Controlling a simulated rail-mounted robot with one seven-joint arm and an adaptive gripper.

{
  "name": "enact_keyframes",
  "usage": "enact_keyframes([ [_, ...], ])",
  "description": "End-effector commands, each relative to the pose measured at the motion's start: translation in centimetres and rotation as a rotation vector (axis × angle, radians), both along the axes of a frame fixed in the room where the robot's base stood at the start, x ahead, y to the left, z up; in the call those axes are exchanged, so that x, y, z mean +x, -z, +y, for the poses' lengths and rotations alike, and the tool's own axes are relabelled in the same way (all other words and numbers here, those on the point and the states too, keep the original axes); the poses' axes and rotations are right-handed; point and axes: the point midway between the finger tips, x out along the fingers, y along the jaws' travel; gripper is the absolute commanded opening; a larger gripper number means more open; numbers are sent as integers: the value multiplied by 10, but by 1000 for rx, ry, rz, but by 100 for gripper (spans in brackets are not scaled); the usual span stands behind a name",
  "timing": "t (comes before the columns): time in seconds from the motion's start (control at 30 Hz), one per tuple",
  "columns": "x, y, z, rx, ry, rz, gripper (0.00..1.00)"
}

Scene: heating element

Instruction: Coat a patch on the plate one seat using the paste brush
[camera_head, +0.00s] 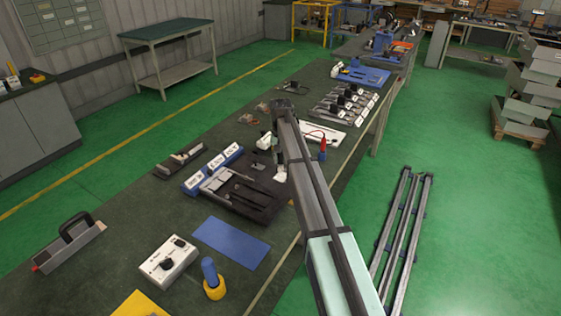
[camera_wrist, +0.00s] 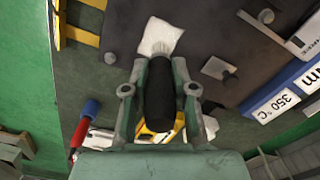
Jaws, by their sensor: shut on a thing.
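My gripper (camera_wrist: 158,100) is shut on a black handle (camera_wrist: 160,95), which I take to be the paste brush. The handle lies between the two fingers. A crumpled-looking white piece (camera_wrist: 160,38) shows just past the handle's end; I cannot tell whether it is the brush head or a separate thing. A white piece also shows in the head view (camera_head: 281,175), below my arm. The dark tray (camera_head: 262,212) holds grey parts, and its dark surface fills much of the wrist view (camera_wrist: 215,25). Which spot is the plate one seat cannot be told.
A blue strip with white labels (camera_head: 222,158) runs along the tray. A blue mat (camera_head: 231,243), a white control box (camera_head: 167,262) and a blue-and-yellow cylinder (camera_head: 212,279) lie nearer. A red tool (camera_head: 322,150) stands right of my arm. White-labelled parts (camera_head: 350,97) lie farther back.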

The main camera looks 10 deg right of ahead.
Motion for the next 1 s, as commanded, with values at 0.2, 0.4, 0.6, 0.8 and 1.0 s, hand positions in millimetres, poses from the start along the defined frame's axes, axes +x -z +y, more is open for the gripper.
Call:
enact_keyframes([
  [0.2, 0, -23, 0, 0, 0, -1, 0],
  [0.4, 0, -39, 0, 0, 0, 0, 0],
  [0.6, 0, -44, 0, 0, 0, 0, 0],
  [0.8, 0, -44, 0, 0, 0, 0, 0],
  [1.0, 0, -44, 0, 0, 0, 0, 0],
])
